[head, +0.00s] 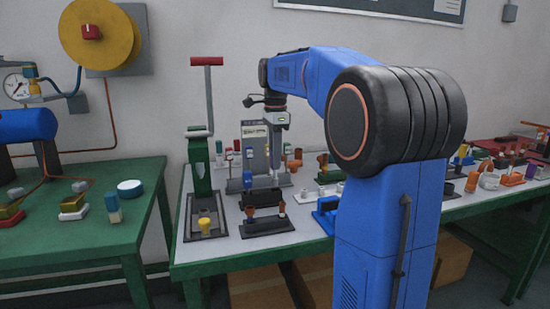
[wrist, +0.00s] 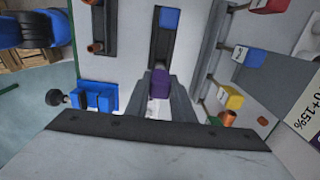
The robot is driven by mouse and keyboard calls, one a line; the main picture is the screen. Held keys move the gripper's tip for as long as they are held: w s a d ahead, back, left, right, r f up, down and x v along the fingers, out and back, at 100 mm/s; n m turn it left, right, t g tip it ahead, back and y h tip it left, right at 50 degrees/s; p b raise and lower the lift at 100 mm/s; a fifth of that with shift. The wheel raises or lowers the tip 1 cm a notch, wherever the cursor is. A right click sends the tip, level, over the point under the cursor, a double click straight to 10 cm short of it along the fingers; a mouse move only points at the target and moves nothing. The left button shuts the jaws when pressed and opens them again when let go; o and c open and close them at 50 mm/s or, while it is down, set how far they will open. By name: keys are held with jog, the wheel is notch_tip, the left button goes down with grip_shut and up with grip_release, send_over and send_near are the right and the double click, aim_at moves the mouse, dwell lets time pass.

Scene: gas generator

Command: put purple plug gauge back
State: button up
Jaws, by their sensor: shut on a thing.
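The purple plug gauge (wrist: 159,84) shows between the fingers of my gripper (wrist: 160,98) in the wrist view. My gripper is shut on it. In the head view my gripper (head: 276,172) points down over the green-framed table, above a dark holder (head: 262,198). In the wrist view a dark strip-shaped holder (wrist: 160,48) lies below and beyond the purple gauge, with a blue-topped gauge (wrist: 169,18) at its far end. The purple gauge cannot be made out in the head view, and its lower end is hidden, so I cannot tell whether it touches the holder.
Another dark rack (head: 267,226) with orange-brown pieces stands in front. A green lever press (head: 200,165) stands left. A blue device (head: 326,214) sits right of the rack. In the wrist view, red (wrist: 268,5), blue (wrist: 249,56) and yellow (wrist: 230,97) gauges stand close on the right.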

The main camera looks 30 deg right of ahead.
aim_at(275, 178)
jog(key=shift+f, duration=2.7)
jog(key=o, duration=1)
jog(key=shift+c, duration=0.2)
notch_tip(275, 178, up, 17)
jog(key=shift+r, duration=0.2)
jog(key=s+a+f+n+t, duration=0.1)
jog(key=s+a+f+n, duration=0.4)
jog(key=s+f, duration=0.5)
jog(key=s+a+f+n+t, duration=0.2)
jog(key=s+a+f+n, duration=0.3)
jog(key=s+f+n, duration=0.4)
jog(key=s+a+f+n+t, duration=0.1)
jog(key=s+a+f+n, duration=0.4)
jog(key=s+f, duration=0.6)
notch_tip(275, 178, down, 2)
jog(key=shift+a+f+n+t, duration=0.1)
jog(key=shift+a+n+t, duration=0.3)
jog(key=shift+n, duration=0.7)
